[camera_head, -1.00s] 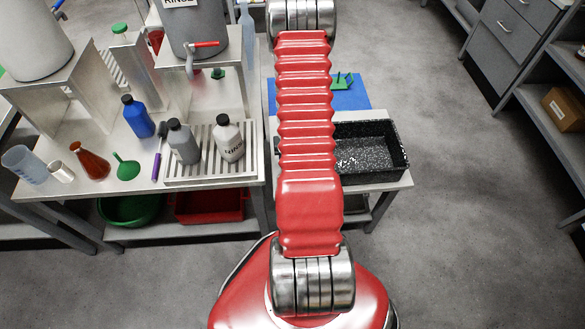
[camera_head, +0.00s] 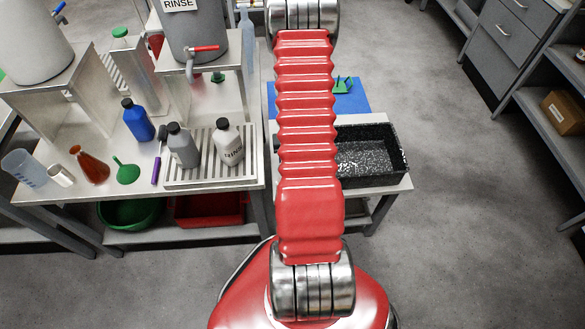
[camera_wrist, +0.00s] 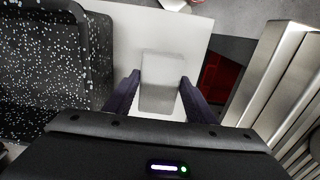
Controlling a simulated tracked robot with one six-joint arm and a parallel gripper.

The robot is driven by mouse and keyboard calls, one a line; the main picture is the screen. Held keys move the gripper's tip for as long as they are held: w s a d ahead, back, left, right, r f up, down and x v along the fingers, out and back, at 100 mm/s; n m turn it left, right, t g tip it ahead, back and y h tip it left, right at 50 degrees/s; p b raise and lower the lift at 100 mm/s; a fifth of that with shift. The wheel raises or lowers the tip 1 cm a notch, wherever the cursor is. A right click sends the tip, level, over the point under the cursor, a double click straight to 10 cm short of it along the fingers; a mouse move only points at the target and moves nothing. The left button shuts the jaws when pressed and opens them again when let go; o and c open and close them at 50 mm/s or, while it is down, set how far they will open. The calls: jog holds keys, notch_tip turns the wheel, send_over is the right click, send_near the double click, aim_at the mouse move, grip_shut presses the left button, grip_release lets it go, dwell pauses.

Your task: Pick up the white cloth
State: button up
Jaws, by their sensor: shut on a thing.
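The white cloth (camera_wrist: 161,82) shows in the wrist view as a pale, folded rectangular block. It lies over the light table top (camera_wrist: 195,32), beside the black speckled tub. My gripper (camera_wrist: 160,92) has its two dark fingers on either side of the cloth, shut on it. I cannot tell whether the cloth still touches the table. In the head view my red arm hides the cloth and the gripper.
The black speckled tub (camera_head: 393,150) stands close on the table; it fills the left of the wrist view (camera_wrist: 95,60). A blue mat (camera_head: 352,100) with a green holder lies behind it. The left bench carries bottles on a ribbed drainer (camera_head: 205,178), a funnel and a flask.

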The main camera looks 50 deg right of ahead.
jog(key=shift+r, duration=3.5)
